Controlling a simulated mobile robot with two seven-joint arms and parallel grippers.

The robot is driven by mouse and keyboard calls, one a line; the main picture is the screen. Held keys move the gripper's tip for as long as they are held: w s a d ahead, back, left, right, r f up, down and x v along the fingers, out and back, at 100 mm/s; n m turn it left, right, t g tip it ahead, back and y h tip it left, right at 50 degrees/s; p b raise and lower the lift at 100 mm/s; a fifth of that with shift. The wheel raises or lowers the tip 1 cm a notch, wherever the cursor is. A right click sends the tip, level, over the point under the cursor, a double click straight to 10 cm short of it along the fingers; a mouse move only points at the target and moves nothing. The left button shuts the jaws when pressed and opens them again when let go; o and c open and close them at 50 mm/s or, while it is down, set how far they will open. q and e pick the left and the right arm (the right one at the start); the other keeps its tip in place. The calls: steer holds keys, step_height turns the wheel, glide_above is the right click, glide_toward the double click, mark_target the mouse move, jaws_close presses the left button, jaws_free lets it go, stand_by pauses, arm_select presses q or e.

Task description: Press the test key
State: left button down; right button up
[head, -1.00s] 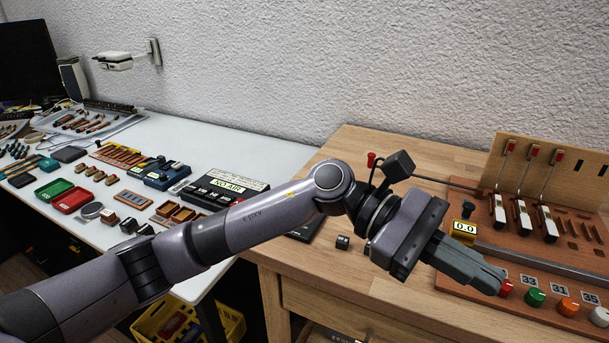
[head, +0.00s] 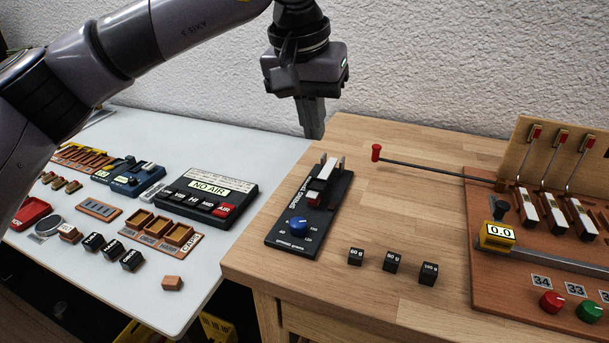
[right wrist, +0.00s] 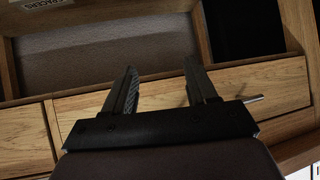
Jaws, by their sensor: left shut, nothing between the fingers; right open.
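My left gripper (head: 312,132) points straight down with its fingers shut and empty, just behind and above the far end of a black stand. No label marks a test key clearly. My right gripper (right wrist: 162,80) shows in the right wrist view, open and empty, in front of wooden drawer fronts.
A wooden action board (head: 515,285) at the right carries upright hammers, a yellow 0.0 gauge (head: 497,237) and coloured knobs. A red-tipped rod (head: 420,165) reaches left from it. Black weight blocks (head: 391,262) stand near the front edge. A NO AIR box (head: 207,200) sits on the white table.

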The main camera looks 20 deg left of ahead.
arm_select(q)
steer(key=shift+w+a+r+y, duration=0.3)
steer(key=shift+a+r, duration=0.25)
steer(key=shift+a, duration=0.2)
glide_above(313, 193)
steer(key=s, duration=0.1)
step_height(313, 193, down, 12)
steer(key=shift+a+f+b, duration=0.1)
steer(key=shift+b, duration=0.2)
steer(key=shift+f, duration=0.7)
steer(key=shift+f, duration=0.1)
